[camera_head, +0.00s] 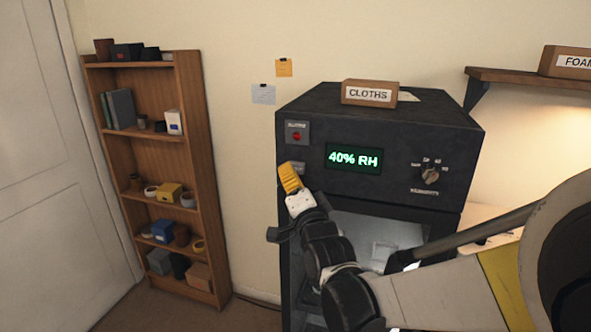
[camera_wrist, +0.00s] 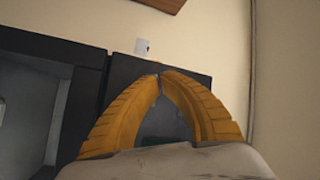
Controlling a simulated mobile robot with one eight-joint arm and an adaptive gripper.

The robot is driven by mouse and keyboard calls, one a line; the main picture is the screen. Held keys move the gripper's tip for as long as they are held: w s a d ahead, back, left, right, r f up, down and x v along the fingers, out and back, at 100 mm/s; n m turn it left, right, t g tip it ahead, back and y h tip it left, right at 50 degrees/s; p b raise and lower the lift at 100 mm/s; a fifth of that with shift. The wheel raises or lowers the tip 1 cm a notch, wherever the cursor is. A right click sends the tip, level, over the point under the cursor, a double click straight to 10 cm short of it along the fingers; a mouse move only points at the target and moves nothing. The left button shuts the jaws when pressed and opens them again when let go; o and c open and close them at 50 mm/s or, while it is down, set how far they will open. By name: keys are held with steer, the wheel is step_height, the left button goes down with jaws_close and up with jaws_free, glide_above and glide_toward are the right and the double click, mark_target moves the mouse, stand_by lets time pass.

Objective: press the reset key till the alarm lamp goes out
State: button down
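The dark cabinet (camera_head: 400,150) has a grey plate with a red alarm lamp (camera_head: 297,136) at its upper left. The lamp shows red. Below it is a small light plate (camera_head: 300,167), apparently the reset key, partly covered by my gripper. My gripper (camera_head: 286,167) has yellow fingers and is at the cabinet's left front edge, over or beside that plate. I cannot tell whether it touches. In the wrist view my gripper (camera_wrist: 160,76) has its fingertips together, with nothing seen between them. The dark cabinet (camera_wrist: 85,50) lies behind them; the key is not visible there.
The cabinet front also has a green display (camera_head: 353,159) reading 40% RH, a knob (camera_head: 430,174) and a window below. A CLOTHS box (camera_head: 369,93) sits on top. A bookshelf (camera_head: 160,150) stands left; a wall shelf (camera_head: 510,76) with a FOAM box is right.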

steer(key=s, duration=0.1)
steer(key=s+a, duration=0.1)
steer(key=s, duration=0.2)
steer(key=shift+s+a, duration=0.35)
steer(key=shift+a, duration=0.05)
stand_by(0.4)
steer(key=s+d+f+n+g+h+b, duration=0.2)
steer(key=s+d+f+g, duration=0.4)
steer(key=s+d+f, duration=0.4)
steer(key=s+d+f+n+g+h+b, duration=0.3)
steer(key=s+d+f+n+g+b, duration=0.2)
steer(key=s+d+f, duration=0.5)
steer(key=s+f+n+g, duration=0.1)
steer(key=s+f+n, duration=0.1)
steer(key=s, duration=0.3)
steer(key=shift+s+f+g+h, duration=0.3)
steer(key=shift+f, duration=0.25)
steer(key=shift+a, duration=0.1)
